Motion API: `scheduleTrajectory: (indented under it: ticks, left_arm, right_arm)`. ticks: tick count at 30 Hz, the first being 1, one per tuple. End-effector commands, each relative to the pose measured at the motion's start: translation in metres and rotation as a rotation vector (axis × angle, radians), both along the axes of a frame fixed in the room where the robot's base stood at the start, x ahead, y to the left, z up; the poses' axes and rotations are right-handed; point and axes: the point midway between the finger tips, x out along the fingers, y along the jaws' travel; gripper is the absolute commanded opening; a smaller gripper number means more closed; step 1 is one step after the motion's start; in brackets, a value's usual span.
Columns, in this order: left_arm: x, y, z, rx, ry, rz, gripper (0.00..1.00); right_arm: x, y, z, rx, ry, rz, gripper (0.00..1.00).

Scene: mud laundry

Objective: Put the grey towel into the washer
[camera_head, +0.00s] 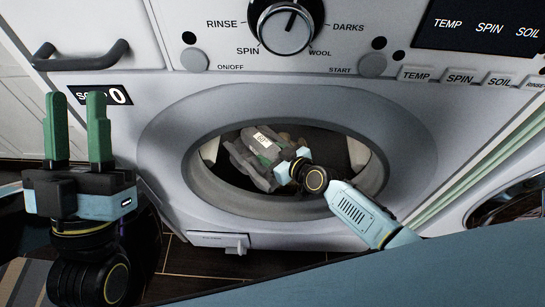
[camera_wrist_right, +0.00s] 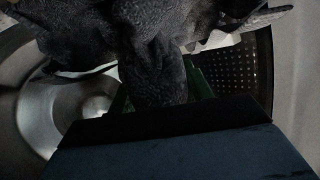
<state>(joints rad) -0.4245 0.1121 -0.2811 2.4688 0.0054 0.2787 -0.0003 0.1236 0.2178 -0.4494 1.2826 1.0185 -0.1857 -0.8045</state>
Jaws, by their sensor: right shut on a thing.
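The grey towel (camera_head: 246,168) is bunched inside the round opening of the washer (camera_head: 160,140), with a pale label on it. My right gripper (camera_head: 274,156) reaches through the opening and is shut on the towel. In the right wrist view the dark towel (camera_wrist_right: 150,45) fills the upper middle, and the green fingers (camera_wrist_right: 197,85) show beside it, partly hidden by the cloth. The metal drum (camera_wrist_right: 230,75) with its holes is behind it. My left gripper (camera_head: 77,125) is open and empty, in front of the washer's left side, with its green fingers pointing up.
The washer's dial (camera_head: 286,25) and buttons are above. A dark drawer handle (camera_head: 80,58) is at the upper left. Another round door (camera_head: 510,200) shows at the right edge. Dark tiled floor (camera_head: 190,270) lies below.

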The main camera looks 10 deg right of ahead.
Motion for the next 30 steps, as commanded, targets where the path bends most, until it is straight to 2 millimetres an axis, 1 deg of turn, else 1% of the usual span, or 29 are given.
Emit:
scheduleTrajectory:
  ticks: [4, 11, 21, 22, 26, 30]
  left_arm:
    - [-0.004, 0.001, 0.002, -0.013, -0.043, 0.000, 0.36]
    - [-0.004, 0.001, 0.003, -0.013, -0.045, 0.000, 0.36]
    - [-0.012, 0.004, 0.004, -0.035, -0.118, 0.002, 0.36]
    - [-0.013, 0.004, 0.006, -0.036, -0.122, 0.002, 0.36]
    - [-0.012, 0.004, 0.006, -0.035, -0.119, 0.002, 0.36]
    - [-0.012, 0.003, 0.005, -0.035, -0.118, 0.002, 0.36]
  right_arm:
    - [0.001, 0.000, -0.003, 0.002, -0.004, -0.001, 0.17]
    - [0.001, 0.000, -0.002, 0.001, -0.004, -0.001, 0.17]
    - [0.001, 0.000, -0.009, 0.000, -0.005, 0.000, 0.17]
    - [0.000, 0.000, -0.010, -0.001, 0.000, 0.000, 0.54]
    - [0.000, 0.000, -0.009, -0.001, 0.000, 0.000, 0.71]
    - [0.000, 0.000, -0.009, -0.001, -0.002, -0.001, 0.72]
